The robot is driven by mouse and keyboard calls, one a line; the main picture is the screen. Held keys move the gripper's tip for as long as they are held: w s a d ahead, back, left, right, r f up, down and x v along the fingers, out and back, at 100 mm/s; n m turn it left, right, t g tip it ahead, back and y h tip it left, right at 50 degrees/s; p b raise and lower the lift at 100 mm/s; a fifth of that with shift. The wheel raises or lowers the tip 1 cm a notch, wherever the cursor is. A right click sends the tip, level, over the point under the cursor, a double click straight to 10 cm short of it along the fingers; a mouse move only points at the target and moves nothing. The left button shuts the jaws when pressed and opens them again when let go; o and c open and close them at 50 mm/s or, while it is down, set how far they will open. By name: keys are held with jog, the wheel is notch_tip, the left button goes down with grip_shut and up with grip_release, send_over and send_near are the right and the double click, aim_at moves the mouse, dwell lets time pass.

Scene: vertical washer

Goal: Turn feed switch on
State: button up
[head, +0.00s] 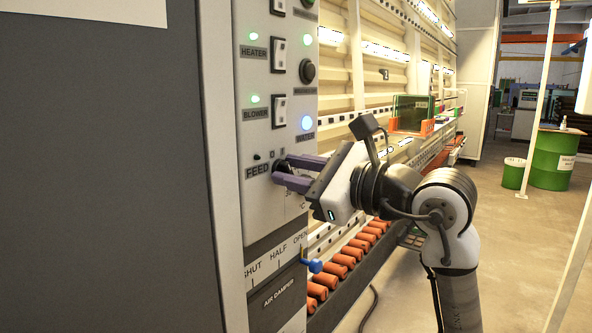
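A small lamp (257,156) above that label looks dark green and dim. My gripper (283,171) is at the switch, with its two purple fingers reaching left to the panel, one above the other. The fingers are apart and appear to lie around the knob. They partly hide it, so I cannot tell whether they touch it or which way it points.
Above are the lit HEATER (278,54) and BLOWER (279,110) rocker switches and a glowing blue WATER lamp (306,123). Below is the air damper's blue knob (315,266). Orange rollers (345,261) run behind my arm. Open floor lies to the right, with green barrels (553,160).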

jog(key=c, duration=0.4)
jog(key=shift+c, duration=0.2)
